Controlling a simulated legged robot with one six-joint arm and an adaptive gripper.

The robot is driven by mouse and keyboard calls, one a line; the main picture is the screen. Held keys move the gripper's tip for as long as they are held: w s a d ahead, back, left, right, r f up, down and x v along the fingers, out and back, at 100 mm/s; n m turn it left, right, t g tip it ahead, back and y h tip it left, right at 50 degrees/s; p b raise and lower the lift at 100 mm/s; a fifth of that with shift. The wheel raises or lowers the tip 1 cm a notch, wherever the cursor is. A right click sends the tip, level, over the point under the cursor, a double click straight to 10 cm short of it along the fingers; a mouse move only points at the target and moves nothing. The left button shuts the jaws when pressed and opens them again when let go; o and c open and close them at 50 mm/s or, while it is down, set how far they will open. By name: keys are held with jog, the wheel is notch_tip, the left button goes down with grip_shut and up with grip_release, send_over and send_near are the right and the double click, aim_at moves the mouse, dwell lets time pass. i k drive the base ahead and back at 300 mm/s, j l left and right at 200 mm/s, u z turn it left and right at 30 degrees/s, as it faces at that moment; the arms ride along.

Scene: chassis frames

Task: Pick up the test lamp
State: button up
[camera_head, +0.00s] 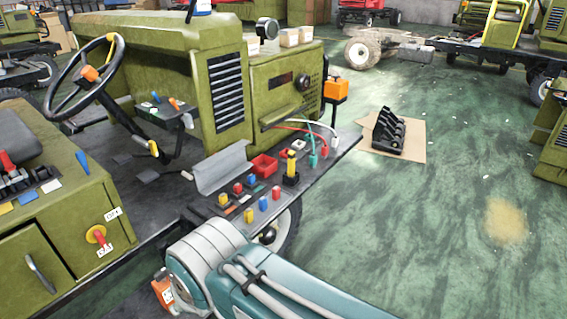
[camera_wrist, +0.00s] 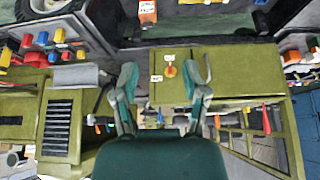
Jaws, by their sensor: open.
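I cannot tell for certain which object is the test lamp. A yellow and black upright piece (camera_head: 290,168) stands among small parts on the dark chassis deck. A round lamp-like fixture (camera_head: 267,28) sits on top of the green body. An orange labelled object (camera_head: 161,290) is low beside my arm; an orange labelled block also shows at the top of the wrist view (camera_wrist: 148,12). My gripper (camera_wrist: 161,80) is open and empty, its two fingers spread before a green cabinet (camera_wrist: 222,72) with a red knob (camera_wrist: 171,70). In the head view the gripper is hidden by my arm.
The deck (camera_head: 335,158) carries coloured blocks, a red bin (camera_head: 264,166), a grey bent sheet (camera_head: 220,168) and cable ends. A steering wheel (camera_head: 85,75) rises at left. A black part lies on cardboard (camera_head: 413,140). Green floor at right (camera_head: 430,230) is mostly clear.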

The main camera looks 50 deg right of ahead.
aim_at(292, 154)
jog(key=z, duration=1.65)
